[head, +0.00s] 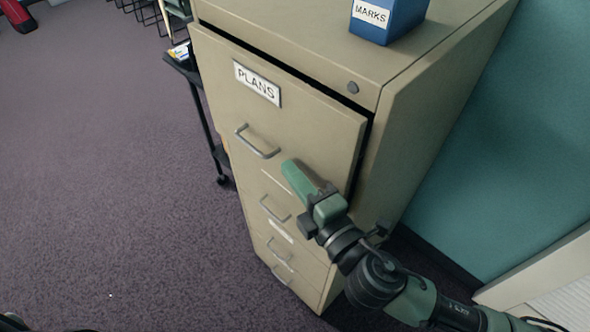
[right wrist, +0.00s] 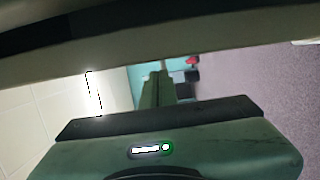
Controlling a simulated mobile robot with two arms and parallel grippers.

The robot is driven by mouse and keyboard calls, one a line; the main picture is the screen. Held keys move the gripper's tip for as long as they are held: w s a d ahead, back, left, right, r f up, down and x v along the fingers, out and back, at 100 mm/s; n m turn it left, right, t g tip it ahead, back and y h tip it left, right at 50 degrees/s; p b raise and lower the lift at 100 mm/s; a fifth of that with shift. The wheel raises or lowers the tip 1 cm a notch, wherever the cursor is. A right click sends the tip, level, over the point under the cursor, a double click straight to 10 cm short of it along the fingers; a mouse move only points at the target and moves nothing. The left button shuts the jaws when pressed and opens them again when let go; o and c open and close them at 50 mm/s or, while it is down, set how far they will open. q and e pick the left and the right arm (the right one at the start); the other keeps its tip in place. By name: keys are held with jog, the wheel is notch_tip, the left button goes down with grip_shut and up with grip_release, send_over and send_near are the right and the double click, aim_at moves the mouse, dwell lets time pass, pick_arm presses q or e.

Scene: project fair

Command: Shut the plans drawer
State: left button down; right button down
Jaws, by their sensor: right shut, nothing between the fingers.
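The plans drawer (head: 285,115) is the top drawer of a beige filing cabinet (head: 430,110). It carries a PLANS label (head: 257,83) and a metal handle (head: 256,143). It stands slightly out, with a dark gap along its top and right edges. My right gripper (head: 290,172) is shut and empty, at the lower part of the drawer front, right of and below the handle. I cannot tell whether it touches the drawer. The shut green fingers (right wrist: 157,88) also show in the right wrist view. My left gripper is not in view.
A blue MARKS box (head: 388,18) stands on top of the cabinet. Lower drawers with handles are below. A dark wheeled cart (head: 203,115) stands to the left, and a teal partition (head: 510,150) to the right.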

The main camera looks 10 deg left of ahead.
aim_at(310, 162)
jog(key=w+d, duration=0.2)
jog(key=w, duration=0.1)
jog(key=shift+w+d, duration=0.1)
jog(key=shift+d, duration=0.25)
jog(key=shift+w+d, duration=0.1)
jog(key=shift+w, duration=0.05)
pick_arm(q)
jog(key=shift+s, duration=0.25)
pick_arm(e)
jog(key=shift+r, duration=0.1)
